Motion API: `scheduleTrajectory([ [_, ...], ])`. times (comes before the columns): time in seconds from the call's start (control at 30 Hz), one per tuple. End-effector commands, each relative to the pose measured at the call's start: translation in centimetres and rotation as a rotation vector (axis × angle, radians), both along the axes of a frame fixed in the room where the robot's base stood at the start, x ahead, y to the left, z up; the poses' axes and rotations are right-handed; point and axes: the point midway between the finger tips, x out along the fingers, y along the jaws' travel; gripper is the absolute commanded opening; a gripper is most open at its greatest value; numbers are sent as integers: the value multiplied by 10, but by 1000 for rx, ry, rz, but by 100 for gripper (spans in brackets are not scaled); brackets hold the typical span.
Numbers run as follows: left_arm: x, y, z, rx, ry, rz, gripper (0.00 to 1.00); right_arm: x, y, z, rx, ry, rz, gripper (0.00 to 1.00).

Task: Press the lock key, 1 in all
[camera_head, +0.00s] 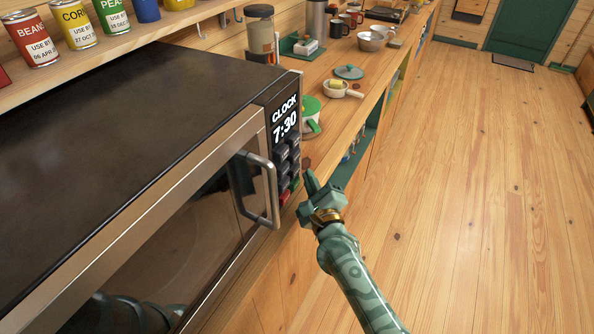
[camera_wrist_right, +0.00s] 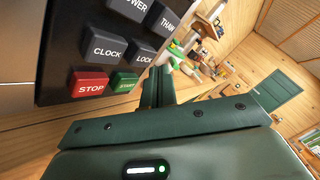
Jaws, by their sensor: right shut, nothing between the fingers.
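The microwave (camera_head: 120,130) stands at the left with its door shut. Its display (camera_head: 285,120) reads CLOCK 7:30, above a keypad of dark keys (camera_head: 281,160). In the right wrist view the dark grey LOCK key (camera_wrist_right: 142,56) sits right of the CLOCK key (camera_wrist_right: 103,47) and above the green START key (camera_wrist_right: 124,82). My right gripper (camera_head: 310,180) is shut and empty, in front of the keypad's lower right side. In the wrist view its fingers (camera_wrist_right: 157,85) are just right of LOCK and START; I cannot tell whether they touch the panel. My left gripper is not in view.
The red STOP key (camera_wrist_right: 89,85) lies beside START. The door handle (camera_head: 262,190) sticks out left of the keypad. A counter with a pan (camera_head: 338,89) and bowls (camera_head: 370,41) runs behind. The wooden floor (camera_head: 480,180) at the right is clear.

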Motion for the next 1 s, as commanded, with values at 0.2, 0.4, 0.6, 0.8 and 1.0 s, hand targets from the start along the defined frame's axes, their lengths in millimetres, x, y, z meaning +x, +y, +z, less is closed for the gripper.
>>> scheduleTrajectory([
  [0.2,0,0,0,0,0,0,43,2,3,0,1,0,0,0],
  [0.4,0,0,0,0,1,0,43,5,7,1,0,-1,-1,0],
  [0.6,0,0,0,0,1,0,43,5,7,0,0,0,0,0],
  [0.8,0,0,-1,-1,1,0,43,5,8,0,0,0,0,0],
  [1.0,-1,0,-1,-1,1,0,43,6,9,0,0,0,0,0],
])
